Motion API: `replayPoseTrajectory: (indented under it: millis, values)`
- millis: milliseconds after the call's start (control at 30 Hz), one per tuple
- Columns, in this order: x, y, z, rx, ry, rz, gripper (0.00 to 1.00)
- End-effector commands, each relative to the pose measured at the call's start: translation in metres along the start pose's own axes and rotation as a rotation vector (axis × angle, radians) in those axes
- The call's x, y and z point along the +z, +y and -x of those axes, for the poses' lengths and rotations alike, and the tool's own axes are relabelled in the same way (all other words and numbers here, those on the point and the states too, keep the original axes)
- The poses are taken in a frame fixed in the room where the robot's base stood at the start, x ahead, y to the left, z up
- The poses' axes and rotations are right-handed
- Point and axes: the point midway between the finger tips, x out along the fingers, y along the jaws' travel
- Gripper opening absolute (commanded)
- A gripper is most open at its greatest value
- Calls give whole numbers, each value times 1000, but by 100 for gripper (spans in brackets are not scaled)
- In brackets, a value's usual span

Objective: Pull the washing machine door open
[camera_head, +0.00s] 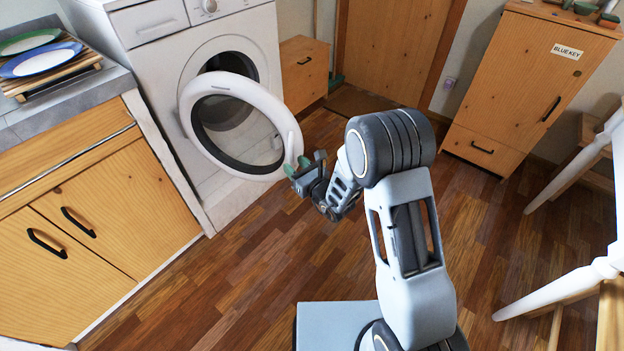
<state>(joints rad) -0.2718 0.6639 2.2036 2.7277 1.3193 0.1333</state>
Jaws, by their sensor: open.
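The white washing machine (140,75) stands at the upper left. Its round door (188,97), a white ring with dark glass, is swung partly open, away from the dark drum opening (228,62). My gripper (296,167) is at the door's right edge, low on the ring. Its green fingertips are at the rim, with the jaws open. I cannot tell whether they touch the door. The exact handle is too small to make out there.
A counter (40,115) with wooden cupboards and plates (40,60) is at the left. A wooden cabinet (525,75) stands at the upper right, and white table legs (560,285) at the right. Wooden floor (235,270) lies clear in front of the machine.

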Motion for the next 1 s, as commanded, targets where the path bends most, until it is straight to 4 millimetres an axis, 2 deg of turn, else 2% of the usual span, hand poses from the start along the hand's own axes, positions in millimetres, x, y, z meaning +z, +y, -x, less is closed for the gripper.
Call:
replayPoseTrajectory:
  millis: [33,200,500,700,1000]
  values:
    - [1,-1,12,-3,3,-2,44]
    - [1,-1,47,-4,1,-2,44]
    - [1,-1,90,-2,-1,0,44]
    - [1,-1,101,-2,-2,0,44]
    - [0,0,102,-1,-2,0,43]
